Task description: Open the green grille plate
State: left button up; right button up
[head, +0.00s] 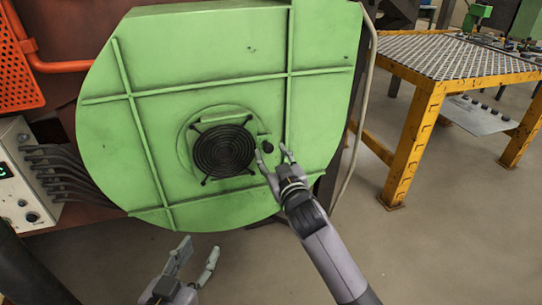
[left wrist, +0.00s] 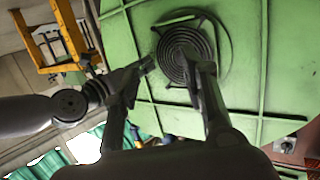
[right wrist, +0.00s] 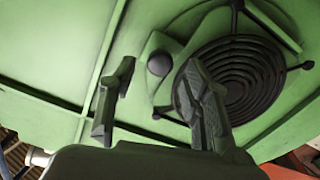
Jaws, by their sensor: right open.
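The green grille plate (head: 188,152) sits flat against the round green housing, with a black spiral grille (head: 223,150) at its middle. A black round knob (head: 270,147) stands out at the plate's right side. It also shows in the right wrist view (right wrist: 159,63). My right gripper (head: 273,154) is open, with its fingers on either side of the knob; I cannot tell whether they touch it. My left gripper (head: 199,249) is open and empty below the housing, apart from the plate. The grille shows beyond its fingers in the left wrist view (left wrist: 183,52).
A large green housing (head: 215,55) with raised ribs fills the middle. A control box (head: 18,180) with cables is at the left, below an orange pipe (head: 65,66). A yellow-framed table (head: 420,120) stands at the right. The floor between is clear.

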pick_arm(q)
jog(key=shift+w+d+r+t, duration=0.1)
jog(key=shift+r+t, duration=0.25)
jog(key=shift+r, duration=0.2)
jog(key=shift+w+d+r+t, duration=0.1)
jog(key=shift+r+t, duration=0.25)
jog(key=shift+r, duration=0.15)
pick_arm(e)
jog(key=shift+x, duration=0.85)
jog(key=shift+c, duration=0.4)
grip_shut()
